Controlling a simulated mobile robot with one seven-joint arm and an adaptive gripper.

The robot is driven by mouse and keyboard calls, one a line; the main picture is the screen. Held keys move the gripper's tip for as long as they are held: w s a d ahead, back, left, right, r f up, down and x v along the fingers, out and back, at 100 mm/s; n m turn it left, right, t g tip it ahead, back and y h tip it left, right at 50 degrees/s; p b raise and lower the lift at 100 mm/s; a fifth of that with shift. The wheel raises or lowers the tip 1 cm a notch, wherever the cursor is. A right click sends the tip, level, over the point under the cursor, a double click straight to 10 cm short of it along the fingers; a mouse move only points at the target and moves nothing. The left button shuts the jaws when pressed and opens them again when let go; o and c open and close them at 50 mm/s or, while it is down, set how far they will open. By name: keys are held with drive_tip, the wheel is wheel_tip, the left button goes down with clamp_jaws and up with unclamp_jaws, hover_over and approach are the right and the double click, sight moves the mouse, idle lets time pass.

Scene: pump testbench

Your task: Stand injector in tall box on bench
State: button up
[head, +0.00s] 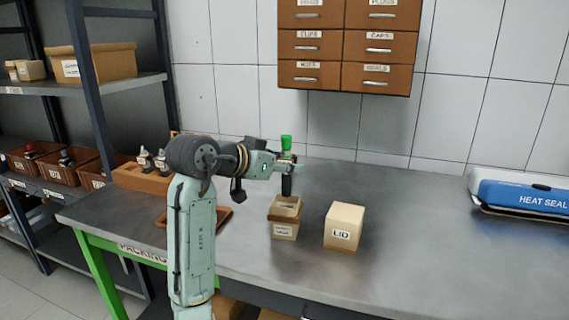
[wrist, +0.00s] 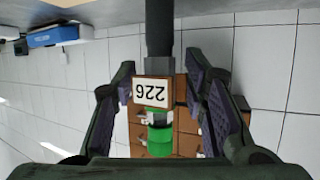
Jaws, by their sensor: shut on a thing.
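The injector (head: 286,186) has a green cap on top and a dark lower body. It hangs upright in my gripper (head: 287,163), which is shut on it. In the wrist view my gripper (wrist: 163,90) has a padded finger on each side of the injector (wrist: 159,35), and its white tag reads 226. The tall box (head: 284,231) is tan, open at the top and labelled, and stands on the bench (head: 400,240). The injector's lower end is over the box's back rim in the picture; I cannot tell its exact height above the opening.
A blue heat sealer (head: 520,197) is at the far right. Brown drawers (head: 348,45) hang on the wall behind. A wooden holder (head: 133,179) with other injectors stands at the left.

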sight(283, 186)
drive_tip(key=shift+s+a+f, duration=0.1)
drive_tip(key=shift+s+f, duration=0.05)
drive_tip(key=shift+f, duration=0.05)
idle(0.6)
drive_tip(key=shift+f, duration=0.25)
drive_tip(key=shift+f, duration=0.15)
drive_tip(key=shift+f+b, duration=0.2)
drive_tip(key=shift+b, duration=0.15)
idle(0.4)
drive_tip(key=shift+f+b, duration=0.35)
drive_tip(key=shift+f, duration=0.3)
drive_tip(key=shift+f, duration=0.1)
drive_tip(key=shift+f+b, duration=0.3)
drive_tip(key=shift+f, duration=0.2)
drive_tip(key=shift+f, duration=0.25)
idle(0.5)
drive_tip(key=shift+f+b, duration=0.3)
drive_tip(key=shift+f, duration=0.05)
